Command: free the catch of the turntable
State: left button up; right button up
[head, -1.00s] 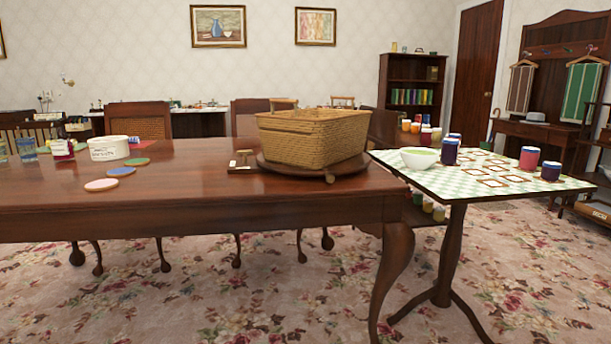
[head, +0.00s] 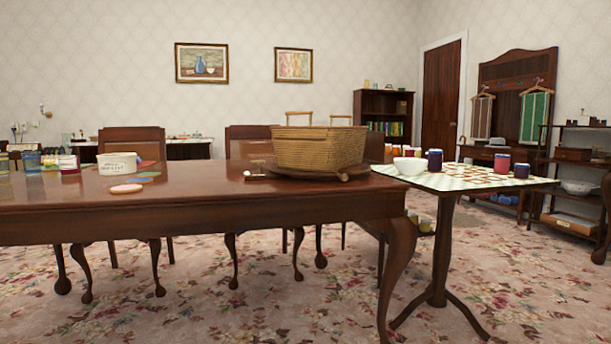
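The turntable (head: 296,174) is a dark round wooden board near the right end of the long wooden table (head: 180,208). A woven wicker basket (head: 318,148) stands on it and covers most of its top. A short dark knob or peg (head: 343,176) shows at the turntable's front rim. A small dark piece with a pale part (head: 254,174) lies at its left edge; I cannot tell whether this is the catch. Neither of my grippers is in view.
A small table with a checked top (head: 478,184) stands close at the right, bearing a white bowl (head: 408,166) and several jars. The carpet in front (head: 220,300) is clear.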

aim_at(258, 162)
jog(key=i+j, duration=0.85)
